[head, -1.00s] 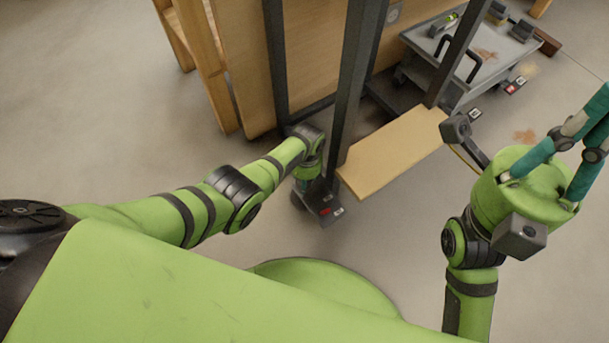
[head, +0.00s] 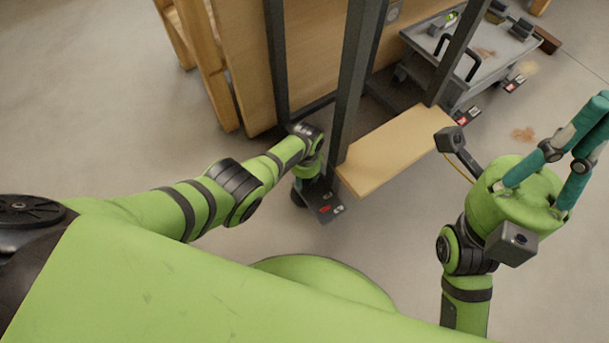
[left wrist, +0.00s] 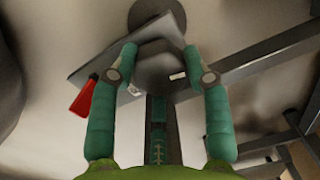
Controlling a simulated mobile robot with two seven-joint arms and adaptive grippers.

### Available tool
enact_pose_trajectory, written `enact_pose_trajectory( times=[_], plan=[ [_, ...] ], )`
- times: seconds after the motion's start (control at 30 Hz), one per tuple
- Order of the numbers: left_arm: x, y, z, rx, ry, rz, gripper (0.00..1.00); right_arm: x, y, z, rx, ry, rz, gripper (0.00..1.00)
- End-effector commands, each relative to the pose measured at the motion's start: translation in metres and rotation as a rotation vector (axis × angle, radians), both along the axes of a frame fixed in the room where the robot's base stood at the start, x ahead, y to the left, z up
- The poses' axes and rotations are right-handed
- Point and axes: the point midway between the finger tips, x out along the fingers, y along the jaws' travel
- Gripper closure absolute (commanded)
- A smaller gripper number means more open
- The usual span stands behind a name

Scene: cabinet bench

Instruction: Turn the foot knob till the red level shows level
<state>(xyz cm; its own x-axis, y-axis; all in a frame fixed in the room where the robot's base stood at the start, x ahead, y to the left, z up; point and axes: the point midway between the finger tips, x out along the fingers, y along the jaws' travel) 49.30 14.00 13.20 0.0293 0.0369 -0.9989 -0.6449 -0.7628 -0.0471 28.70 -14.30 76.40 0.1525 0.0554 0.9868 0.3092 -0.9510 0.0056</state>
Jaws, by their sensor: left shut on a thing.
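My left gripper (left wrist: 158,58) has its two teal fingers on opposite sides of a dark, faceted foot knob (left wrist: 160,72) in the left wrist view. It is shut on the knob. A grey disc shows beyond it. In the head view my left wrist hides most of the knob, low beside a dark frame post (head: 349,105). A dark plate with a red tab (head: 325,209) and a white tab sticks out there. The red tab also shows in the left wrist view (left wrist: 84,96); I cannot tell whether it is the level. My right gripper is raised at the right, its fingertips at the picture edge.
A wooden shelf board (head: 398,148) spans the dark frame posts. A grey cart (head: 485,60) stands at the back right with several things on it, one with a green vial. Wooden panels (head: 240,60) stand at the back left. Floor in front is clear.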

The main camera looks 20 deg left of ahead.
Motion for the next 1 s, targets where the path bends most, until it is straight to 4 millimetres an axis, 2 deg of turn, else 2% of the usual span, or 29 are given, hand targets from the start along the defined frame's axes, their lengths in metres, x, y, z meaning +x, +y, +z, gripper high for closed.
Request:
enact_pose_trajectory(
  times=[0.17, 0.2, 0.23, 0.27, 0.73, 1.0],
  plan=[
    [0.003, 0.001, 0.001, 0.000, -0.011, 0.001, 0.84, 0.000, 0.000, -0.001, -0.001, 0.002, 0.000, 1.00],
    [0.003, 0.001, 0.001, 0.000, -0.011, 0.001, 0.44, 0.001, 0.000, -0.001, -0.001, 0.002, 0.000, 1.00],
    [0.003, 0.001, 0.001, 0.000, -0.011, 0.001, 0.32, 0.001, 0.000, -0.001, -0.001, 0.003, 0.000, 1.00],
    [0.003, 0.000, 0.001, -0.001, -0.010, 0.001, 0.28, 0.001, 0.000, -0.001, -0.001, 0.003, 0.000, 1.00],
    [0.002, 0.000, 0.004, -0.002, -0.005, 0.002, 0.28, 0.002, 0.000, -0.001, -0.001, 0.006, -0.002, 1.00],
    [0.000, -0.001, 0.025, -0.002, -0.008, 0.002, 0.28, 0.001, 0.000, 0.000, 0.000, 0.003, -0.001, 1.00]
  ],
)
